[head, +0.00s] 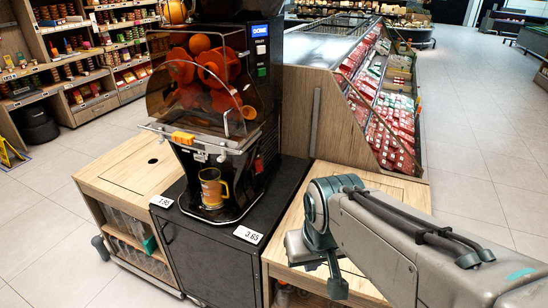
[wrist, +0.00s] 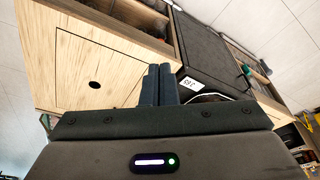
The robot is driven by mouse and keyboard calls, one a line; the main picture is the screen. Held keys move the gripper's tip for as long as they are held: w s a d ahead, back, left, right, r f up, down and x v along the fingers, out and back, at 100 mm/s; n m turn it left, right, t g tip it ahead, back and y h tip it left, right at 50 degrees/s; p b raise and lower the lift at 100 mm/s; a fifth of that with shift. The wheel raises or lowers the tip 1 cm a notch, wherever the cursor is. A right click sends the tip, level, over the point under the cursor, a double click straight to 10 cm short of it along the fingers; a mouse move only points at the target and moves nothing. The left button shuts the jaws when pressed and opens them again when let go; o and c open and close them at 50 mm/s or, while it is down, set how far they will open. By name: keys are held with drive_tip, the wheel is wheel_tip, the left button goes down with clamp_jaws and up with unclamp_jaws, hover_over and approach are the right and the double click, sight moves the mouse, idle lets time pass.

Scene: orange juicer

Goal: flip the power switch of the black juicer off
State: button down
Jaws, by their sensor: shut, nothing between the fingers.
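The black juicer (head: 266,110) stands on a dark cabinet in the head view. Its upper front has a clear curved cover over orange-red pressing drums, and a blue lit display (head: 261,31) reads "DONE". A small panel with a greenish mark (head: 262,72) sits below the display; I cannot make out the power switch for certain.
The dark cabinet (head: 184,246) carries price tags. Wooden counters flank it, the left one (head: 120,178) with a round hole. A wood-sided produce display (head: 300,115) stands behind on the right. Open floor (head: 480,160) lies at the far right.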

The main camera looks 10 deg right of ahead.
sight(260, 169)
drive_tip(key=shift+a, duration=0.15)
drive_tip(key=w+a+f+m+t+y+b, duration=0.1)
drive_tip(key=w+a+m+y+b, duration=0.2)
drive_tip(key=w, duration=0.6)
drive_tip(key=w+a+f+m+t+y+b, duration=0.1)
drive_tip(key=w+a+m+y, duration=0.2)
drive_tip(key=w, duration=0.6)
drive_tip(key=w+d+f+m+t+b, duration=0.1)
drive_tip(key=w+d+f+m+t, duration=0.1)
drive_tip(key=w+d, duration=0.3)
drive_tip(key=w+d+f+m+t+b, duration=0.1)
drive_tip(key=w+d+f+m+t, duration=0.2)
drive_tip(key=w, duration=1)
drive_tip(key=d+m+t, duration=0.2)
drive_tip(key=shift+d+f+h, duration=0.25)
drive_tip(key=shift+d+h, duration=0.05)
drive_tip(key=shift+d, duration=0.1)
drive_tip(key=p+x, duration=0.2)
drive_tip(key=x, duration=1.2)
drive_tip(key=shift+r, duration=0.2)
